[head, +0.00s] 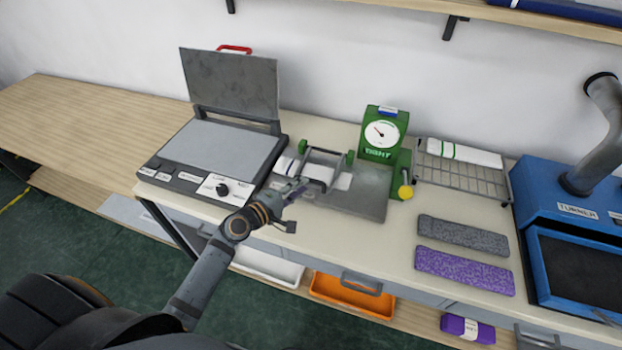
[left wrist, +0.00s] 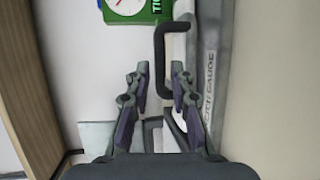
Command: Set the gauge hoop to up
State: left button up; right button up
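The stitch gauge (head: 371,200) is a flat grey plate with a white roll across it and green posts at its back. Its hoop (head: 325,152) is a thin dark metal frame over the roll, and I cannot tell its exact angle. In the left wrist view the hoop (left wrist: 159,60) shows as a dark bent bar just ahead of the fingertips. My left gripper (head: 292,195) is at the gauge's front left edge. In the left wrist view the left gripper (left wrist: 160,75) has its fingers apart with nothing clearly held between them. My right gripper is not in view.
A green dial device (head: 380,132) stands behind the gauge. A grey press with a raised lid (head: 232,85) stands on the left. A wire rack (head: 462,178), grey and purple pads (head: 464,271) and a blue machine (head: 560,200) lie to the right. Bare table (head: 90,120) is at far left.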

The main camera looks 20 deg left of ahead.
aim_at(311, 180)
pick_arm(q)
jog(key=x, duration=0.5)
jog(key=shift+w+f, duration=0.1)
jog(key=shift+w, duration=0.05)
grip_shut()
